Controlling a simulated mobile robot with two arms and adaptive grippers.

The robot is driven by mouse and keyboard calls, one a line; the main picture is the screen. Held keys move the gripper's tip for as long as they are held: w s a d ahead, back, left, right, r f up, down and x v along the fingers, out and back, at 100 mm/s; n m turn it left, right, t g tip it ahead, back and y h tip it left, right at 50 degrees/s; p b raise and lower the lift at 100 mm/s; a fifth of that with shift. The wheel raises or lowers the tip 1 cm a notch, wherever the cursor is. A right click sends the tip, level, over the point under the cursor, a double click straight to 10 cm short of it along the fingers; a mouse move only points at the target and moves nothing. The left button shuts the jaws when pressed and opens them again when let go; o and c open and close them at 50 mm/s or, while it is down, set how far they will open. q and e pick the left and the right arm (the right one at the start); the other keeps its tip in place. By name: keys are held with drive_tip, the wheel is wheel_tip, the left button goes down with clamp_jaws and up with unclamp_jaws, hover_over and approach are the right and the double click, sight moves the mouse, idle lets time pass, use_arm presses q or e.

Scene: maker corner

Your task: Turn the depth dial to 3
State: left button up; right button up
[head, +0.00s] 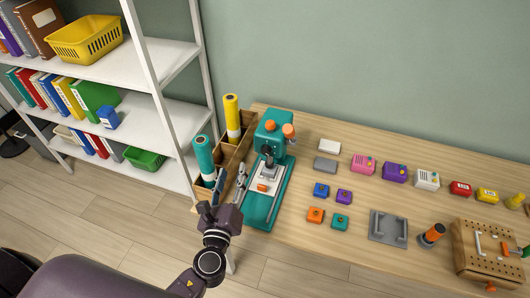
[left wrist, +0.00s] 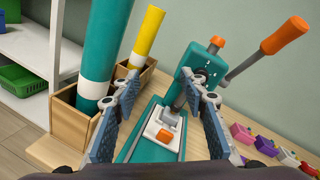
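A teal press (head: 262,205) stands at the left end of the wooden table. An orange knob (head: 270,125), perhaps the depth dial, is on its head and also shows in the left wrist view (left wrist: 217,41). Small pale marks show on the teal head; no number is readable. An orange-handled lever (left wrist: 284,36) sticks out to the right. A white block with an orange top (left wrist: 162,132) lies on the press bed. My left gripper (head: 230,176) is open and empty, its fingers apart in the left wrist view (left wrist: 168,95), in front of the press. My right gripper is out of view.
A wooden box (head: 232,158) with a teal roll (head: 204,158) and a yellow roll (head: 232,117) stands close left of the press. Small coloured blocks and a grey tray (head: 388,238) lie to its right. White shelves (head: 160,75) stand at left.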

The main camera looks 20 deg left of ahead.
sight(265, 153)
use_arm(q)
drive_tip(key=w+d+m+h, duration=0.1)
drive_tip(key=w+d+m, duration=0.1)
drive_tip(key=w, duration=0.1)
drive_tip(key=w+d+m+h+p, duration=0.1)
drive_tip(key=w+d+m, duration=0.1)
drive_tip(key=w+m, duration=0.1)
drive_tip(key=w+d+m+t+h+p, duration=0.1)
drive_tip(key=w+d+m+h, duration=0.1)
drive_tip(key=w+m, duration=0.1)
drive_tip(key=shift+d, duration=0.15)
drive_tip(key=shift+c, duration=0.7)
clamp_jaws()
